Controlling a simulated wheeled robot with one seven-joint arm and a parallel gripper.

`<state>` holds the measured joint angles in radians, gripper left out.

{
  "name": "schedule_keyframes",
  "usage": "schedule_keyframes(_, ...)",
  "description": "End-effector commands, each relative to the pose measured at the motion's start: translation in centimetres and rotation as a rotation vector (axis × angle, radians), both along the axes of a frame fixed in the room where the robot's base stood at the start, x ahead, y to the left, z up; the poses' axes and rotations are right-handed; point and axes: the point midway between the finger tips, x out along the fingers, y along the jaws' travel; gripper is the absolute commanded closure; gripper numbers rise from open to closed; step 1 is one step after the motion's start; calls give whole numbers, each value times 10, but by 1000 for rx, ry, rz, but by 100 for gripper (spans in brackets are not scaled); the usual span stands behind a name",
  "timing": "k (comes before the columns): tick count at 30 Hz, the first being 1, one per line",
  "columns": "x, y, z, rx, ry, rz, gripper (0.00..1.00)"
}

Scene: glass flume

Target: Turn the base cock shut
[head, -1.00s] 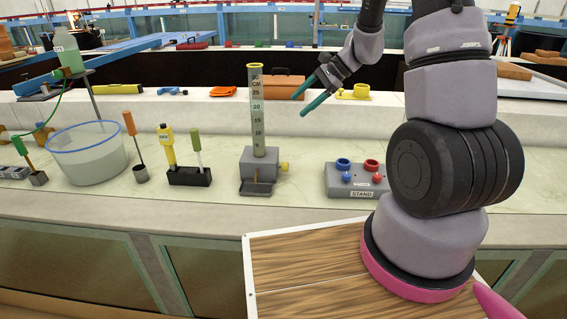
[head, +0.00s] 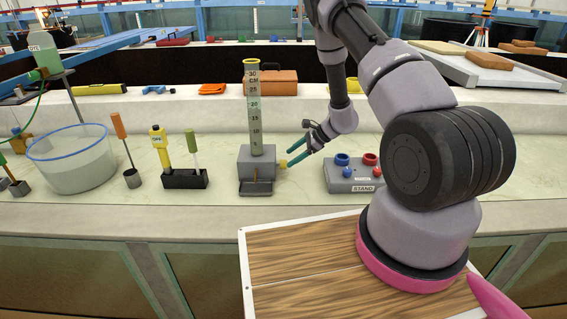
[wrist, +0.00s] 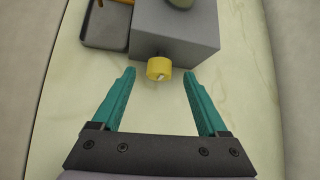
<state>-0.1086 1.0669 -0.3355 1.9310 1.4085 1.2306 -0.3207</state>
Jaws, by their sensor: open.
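The base cock is a small yellow knob (head: 283,163) on the right side of a grey base block (head: 256,165). A clear graduated tube (head: 254,110) with a yellow-green rim stands upright on the block. My gripper (head: 288,158) is open just right of the knob, its teal fingers pointing left towards it. In the wrist view the yellow knob (wrist: 159,68) lies just beyond and between the two open fingertips (wrist: 159,73), with nothing held. The grey block (wrist: 176,32) fills the top of that view, with its small tray (wrist: 105,30) at upper left.
A grey stand (head: 352,178) with blue and red cups is to the right. A black holder (head: 185,180) with yellow and green tools, an orange-handled tool (head: 118,126) and a clear basin (head: 72,165) are to the left. The bench between block and stand is clear.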

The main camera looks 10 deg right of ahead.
Motion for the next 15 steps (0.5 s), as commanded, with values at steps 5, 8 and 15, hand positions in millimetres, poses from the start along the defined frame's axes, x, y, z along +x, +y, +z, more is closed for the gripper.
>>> schedule_keyframes(5,8,21,-22,-1,0,3,24)
schedule_keyframes(8,11,28,-29,-1,1,2,24)
schedule_keyframes(15,14,33,-34,0,0,0,24)
